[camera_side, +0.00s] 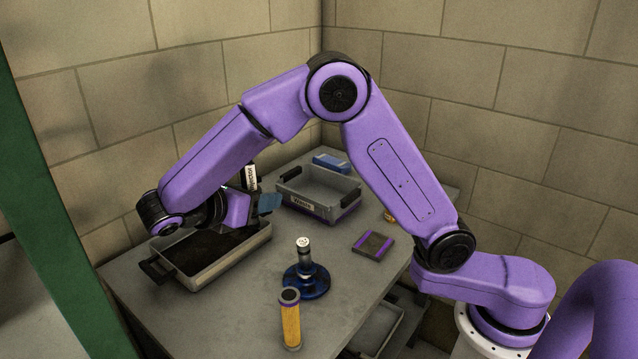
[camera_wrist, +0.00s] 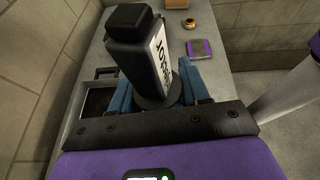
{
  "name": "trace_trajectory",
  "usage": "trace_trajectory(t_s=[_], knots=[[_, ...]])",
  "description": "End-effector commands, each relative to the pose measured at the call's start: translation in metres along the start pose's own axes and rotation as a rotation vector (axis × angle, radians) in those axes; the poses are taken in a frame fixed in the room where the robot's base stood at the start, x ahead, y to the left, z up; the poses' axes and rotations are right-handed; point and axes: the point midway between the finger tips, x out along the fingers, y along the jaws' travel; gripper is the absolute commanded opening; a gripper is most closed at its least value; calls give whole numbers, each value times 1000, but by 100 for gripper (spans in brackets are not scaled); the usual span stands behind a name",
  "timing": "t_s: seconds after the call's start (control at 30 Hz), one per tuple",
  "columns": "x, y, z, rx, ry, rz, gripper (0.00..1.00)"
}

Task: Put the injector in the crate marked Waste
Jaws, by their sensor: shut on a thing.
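The injector is a black block-like part with a white lettered label. It stands up large in the wrist view (camera_wrist: 128,45), between the blue fingers of my gripper (camera_wrist: 160,95), which is shut on it. In the side view only its white label and some dark body (camera_side: 251,178) show beside my forearm; the rest is hidden. My gripper (camera_side: 250,204) is above the table, between the dark-lined tray and the Waste crate. The grey crate marked Waste (camera_side: 302,204) stands at the back of the table, right of my gripper, with black handles. The crate's inside looks empty.
A dark-lined tray (camera_side: 232,261) lies below my gripper. A blue round stand (camera_side: 307,282), a yellow cylinder (camera_side: 290,325) and a purple-edged pad (camera_side: 373,246) are in front of the crate. A blue box (camera_side: 331,163) is behind it. Walls close off the back.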

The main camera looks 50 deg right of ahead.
Motion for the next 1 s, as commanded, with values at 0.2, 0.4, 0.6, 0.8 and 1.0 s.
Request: trace_trajectory(t_s=[0.2, 0.4, 0.6, 0.8, 1.0], knots=[[52, -30, -15, 180, -4, -442, 1], [73, -52, -25, 366, -2, -888, 1], [79, -59, -28, 541, -1, -1310, 1], [82, -53, -25, 715, -1, -1731, 1], [89, -36, -12, 903, 3, -2182, 1]])
